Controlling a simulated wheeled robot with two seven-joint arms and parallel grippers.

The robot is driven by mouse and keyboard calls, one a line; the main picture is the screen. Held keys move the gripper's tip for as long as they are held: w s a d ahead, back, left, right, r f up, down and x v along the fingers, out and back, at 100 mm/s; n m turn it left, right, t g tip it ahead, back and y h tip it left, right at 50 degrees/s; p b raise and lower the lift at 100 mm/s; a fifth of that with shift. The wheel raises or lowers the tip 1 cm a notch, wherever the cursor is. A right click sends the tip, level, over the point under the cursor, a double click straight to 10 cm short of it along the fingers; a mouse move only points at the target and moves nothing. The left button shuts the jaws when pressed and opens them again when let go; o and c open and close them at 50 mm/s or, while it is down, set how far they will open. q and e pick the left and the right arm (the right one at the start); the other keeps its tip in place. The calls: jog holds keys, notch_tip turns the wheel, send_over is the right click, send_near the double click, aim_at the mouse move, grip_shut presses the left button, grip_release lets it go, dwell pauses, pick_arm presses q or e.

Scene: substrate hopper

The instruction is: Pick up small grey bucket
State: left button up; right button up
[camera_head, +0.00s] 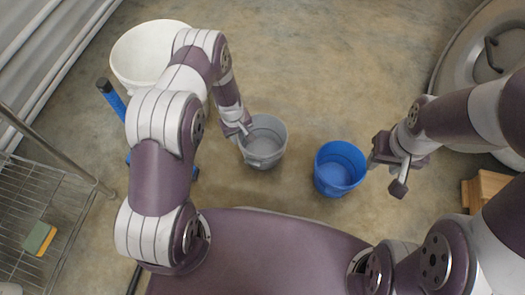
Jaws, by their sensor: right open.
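The small grey bucket (266,146) stands upright near the middle of the head view, open at the top. My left gripper (243,133) is at the bucket's upper left rim, with its fingers overlapping the rim. Whether its fingers are closed on the rim is too small to tell. My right gripper (387,174) is open and empty, just right of the blue bucket, with a small gap or light contact that I cannot tell apart.
A blue bucket (338,169) stands right of the grey one. A large white bucket (143,55) is at the upper left. A wire rack (40,215) with a sponge (40,238) is at the left. A wooden block (485,190) lies at the right. Bare floor lies beyond the buckets.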

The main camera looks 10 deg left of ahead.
pick_arm(q)
jog(key=f+b, duration=0.2)
jog(key=f, duration=0.1)
jog(key=f+b, duration=0.3)
jog(key=f, duration=0.1)
jog(key=f+b, duration=0.2)
jog(key=f, duration=0.2)
jog(key=shift+w+d+b, duration=0.25)
jog(key=shift+b, duration=0.05)
jog(key=shift+r, duration=0.3)
grip_shut()
